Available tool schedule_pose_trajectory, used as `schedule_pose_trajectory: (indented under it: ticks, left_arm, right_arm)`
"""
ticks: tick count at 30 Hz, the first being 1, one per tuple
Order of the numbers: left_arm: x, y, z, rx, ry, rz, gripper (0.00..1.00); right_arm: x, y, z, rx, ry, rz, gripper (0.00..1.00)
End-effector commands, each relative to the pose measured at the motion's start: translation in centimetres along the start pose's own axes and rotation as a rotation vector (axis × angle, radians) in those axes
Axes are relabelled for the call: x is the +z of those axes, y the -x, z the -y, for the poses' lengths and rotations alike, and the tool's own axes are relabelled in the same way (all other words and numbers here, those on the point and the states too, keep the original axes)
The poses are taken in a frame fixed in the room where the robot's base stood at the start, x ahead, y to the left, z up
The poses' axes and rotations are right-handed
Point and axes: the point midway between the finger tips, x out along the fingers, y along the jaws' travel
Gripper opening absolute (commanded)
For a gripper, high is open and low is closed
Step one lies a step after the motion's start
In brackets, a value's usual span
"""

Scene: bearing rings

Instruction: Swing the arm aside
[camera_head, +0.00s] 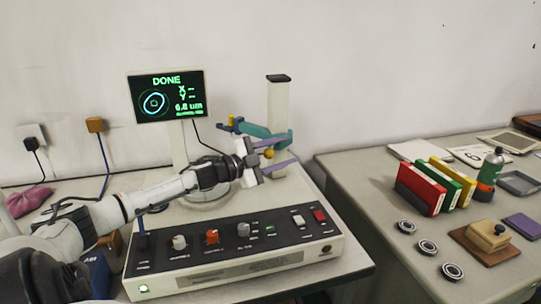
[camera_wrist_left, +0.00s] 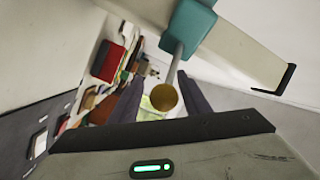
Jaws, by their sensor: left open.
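The instrument's teal swing arm (camera_head: 262,132) reaches out from a pale upright column (camera_head: 278,105) at the back of the bench. Its teal part also shows in the left wrist view (camera_wrist_left: 190,25), with a grey rod ending in a gold ball (camera_wrist_left: 164,97). My left gripper (camera_head: 288,151) is open beside the column, its two purple fingers apart. In the left wrist view the ball appears between the fingers; contact cannot be told. A round table (camera_head: 208,197) stands partly hidden behind my left arm. The monitor (camera_head: 168,96) reads DONE. My right gripper is out of view.
The control panel (camera_head: 235,245) with knobs and buttons lies in front of my left arm. On the right table are several bearing rings (camera_head: 427,247), coloured binders (camera_head: 420,188), a bottle (camera_head: 489,172) and a wooden block (camera_head: 488,237). A gap separates the two tables.

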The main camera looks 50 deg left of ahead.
Motion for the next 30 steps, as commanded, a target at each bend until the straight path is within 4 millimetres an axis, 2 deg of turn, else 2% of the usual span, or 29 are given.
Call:
schedule_pose_trajectory:
  ticks: [22,30]
  left_arm:
    - [-0.1,8.1,-0.1,0.003,0.002,0.000,0.43]
    - [-0.1,9.8,0.0,0.000,-0.001,-0.002,0.43]
  right_arm:
    - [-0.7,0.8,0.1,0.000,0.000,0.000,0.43]
    - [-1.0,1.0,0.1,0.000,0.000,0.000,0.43]
